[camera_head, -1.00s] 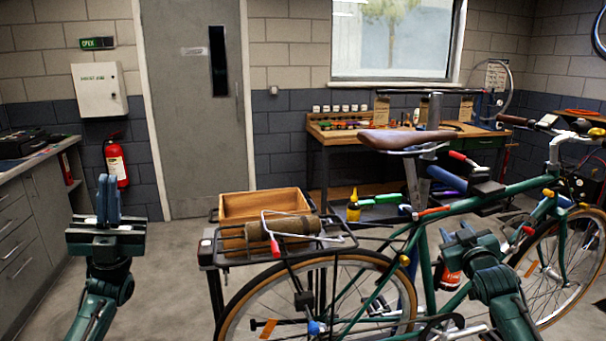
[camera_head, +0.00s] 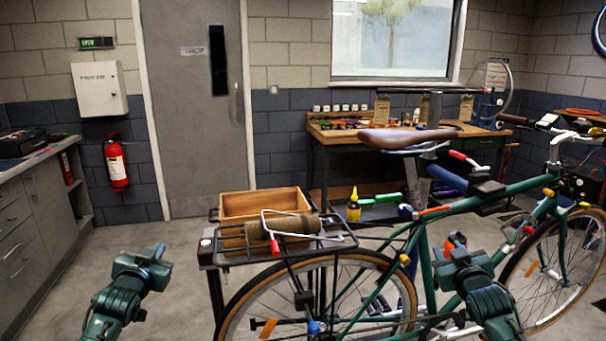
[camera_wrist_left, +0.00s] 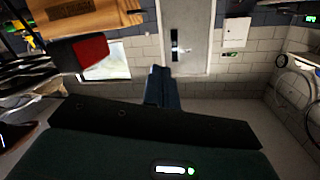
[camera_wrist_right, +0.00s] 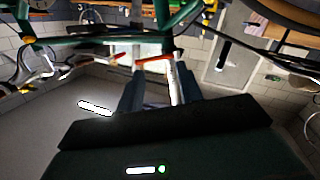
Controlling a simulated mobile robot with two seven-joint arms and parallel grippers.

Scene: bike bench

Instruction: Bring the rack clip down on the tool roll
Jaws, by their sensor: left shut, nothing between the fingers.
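The tool roll (camera_head: 291,226), a brown cylinder, lies on the black rear rack (camera_head: 345,243) of the green bicycle. The rack clip (camera_head: 275,246) is a silver wire loop with a red tip, at the front of the roll; I cannot tell whether the wire touches it. My left gripper (camera_head: 153,255) is shut and empty, left of the rack and apart from it. Its closed fingers show in the left wrist view (camera_wrist_left: 160,88), with a blurred red block at upper left. My right gripper (camera_head: 458,245) is by the bicycle frame; its fingers stand apart in the right wrist view (camera_wrist_right: 157,90).
A wooden crate (camera_head: 262,202) stands just behind the roll. The bicycle's rear wheel (camera_head: 232,310) and saddle (camera_head: 405,139) are between my arms. A workbench (camera_head: 340,131) stands at the back and a grey cabinet (camera_head: 38,210) at the left. The floor left of the rack is clear.

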